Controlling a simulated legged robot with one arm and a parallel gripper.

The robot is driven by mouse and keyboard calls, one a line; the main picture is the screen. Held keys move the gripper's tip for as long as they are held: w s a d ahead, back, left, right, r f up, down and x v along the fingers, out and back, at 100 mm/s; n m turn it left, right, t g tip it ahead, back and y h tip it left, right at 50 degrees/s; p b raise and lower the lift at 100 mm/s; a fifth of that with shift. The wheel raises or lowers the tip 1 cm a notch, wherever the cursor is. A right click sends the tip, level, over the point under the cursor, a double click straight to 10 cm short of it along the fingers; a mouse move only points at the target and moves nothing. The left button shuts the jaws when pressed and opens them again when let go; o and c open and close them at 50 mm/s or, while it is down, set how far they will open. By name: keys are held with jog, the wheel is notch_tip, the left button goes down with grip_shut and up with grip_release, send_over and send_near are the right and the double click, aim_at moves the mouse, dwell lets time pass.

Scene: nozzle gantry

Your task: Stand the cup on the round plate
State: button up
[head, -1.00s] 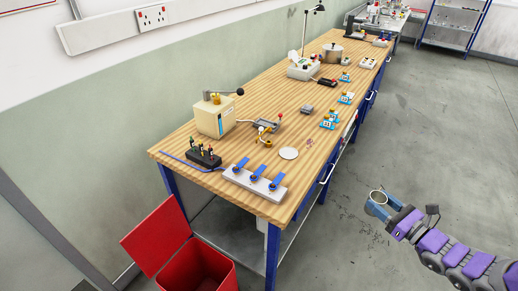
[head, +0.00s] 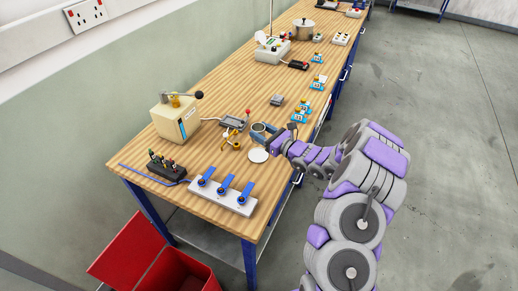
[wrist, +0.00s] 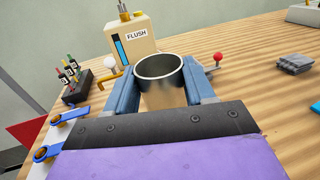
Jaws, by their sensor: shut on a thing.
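The cup (wrist: 160,72) is an open-topped metal cup, upright between the two blue fingers of my gripper (wrist: 165,88) in the wrist view. My gripper is shut on it. In the head view my gripper (head: 264,132) holds the cup (head: 258,127) over the workbench, just behind the plate as pictured. The round plate (head: 258,155) is a small white disc lying on the bench near its right edge. I cannot tell how high the cup is above the wood. The plate is hidden in the wrist view.
A cream FLUSH box (head: 174,120) with a lever, a grey device (head: 234,118) with a red-knobbed lever and a yellow part (head: 235,141) stand near the plate. A white strip with blue levers (head: 222,193) lies in front. Bare wood (head: 205,160) lies left of the plate.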

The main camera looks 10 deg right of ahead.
notch_tip(320, 180, down, 5)
jog(key=shift+b, duration=0.5)
jog(key=shift+f+b, duration=0.4)
jog(key=shift+f, duration=1.45)
jog(key=shift+r, duration=0.1)
jog(key=o, duration=1.1)
